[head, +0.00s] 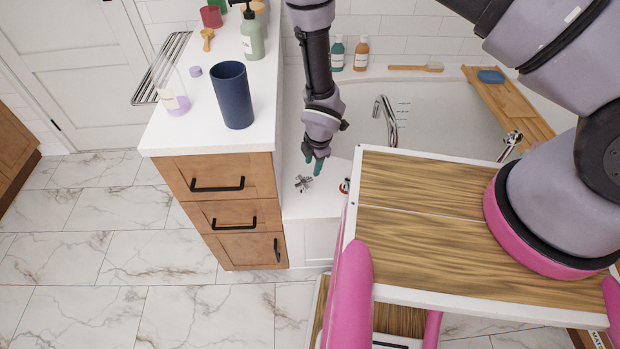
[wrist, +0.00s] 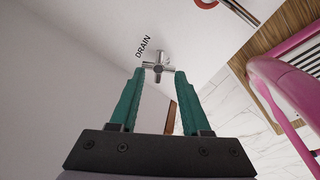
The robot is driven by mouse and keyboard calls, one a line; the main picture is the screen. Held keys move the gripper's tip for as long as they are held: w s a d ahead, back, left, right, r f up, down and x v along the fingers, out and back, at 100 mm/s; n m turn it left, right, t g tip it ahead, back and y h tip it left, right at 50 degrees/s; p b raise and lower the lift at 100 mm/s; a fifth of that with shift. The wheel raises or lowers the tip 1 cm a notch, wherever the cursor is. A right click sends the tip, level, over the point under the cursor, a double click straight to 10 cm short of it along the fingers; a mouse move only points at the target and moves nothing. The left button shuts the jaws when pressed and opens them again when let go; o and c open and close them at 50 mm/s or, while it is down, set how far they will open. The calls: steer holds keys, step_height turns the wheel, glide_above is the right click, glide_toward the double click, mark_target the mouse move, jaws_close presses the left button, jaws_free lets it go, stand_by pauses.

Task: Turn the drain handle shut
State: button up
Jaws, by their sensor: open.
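The drain handle (wrist: 158,68) is a small chrome cross-shaped knob. In the wrist view it sits just beyond my open fingertips, roughly centred between them, with the word DRAIN printed beside it. In the head view the handle (head: 303,183) shows on the white tub ledge, just below and left of my fingertips. My gripper (head: 314,166) has teal fingers and points down at the ledge. In the wrist view my gripper (wrist: 160,72) is open with nothing between its fingers. I cannot tell whether a fingertip touches the handle.
A red-ringed fitting (head: 345,186) is right of the handle, partly hidden by my body. A wooden drawer cabinet (head: 235,205) stands left, with a blue cup (head: 232,95) and bottles on top. The tub (head: 440,105) with a chrome spout (head: 386,118) lies behind.

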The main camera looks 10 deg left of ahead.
mark_target(310, 179)
steer(key=f, duration=0.3)
steer(key=w+a+f, duration=0.1)
steer(key=f, duration=0.6)
steer(key=shift+w+a+f, duration=0.1)
steer(key=shift+w+a, duration=0.05)
steer(key=shift+w, duration=0.15)
jaws_close()
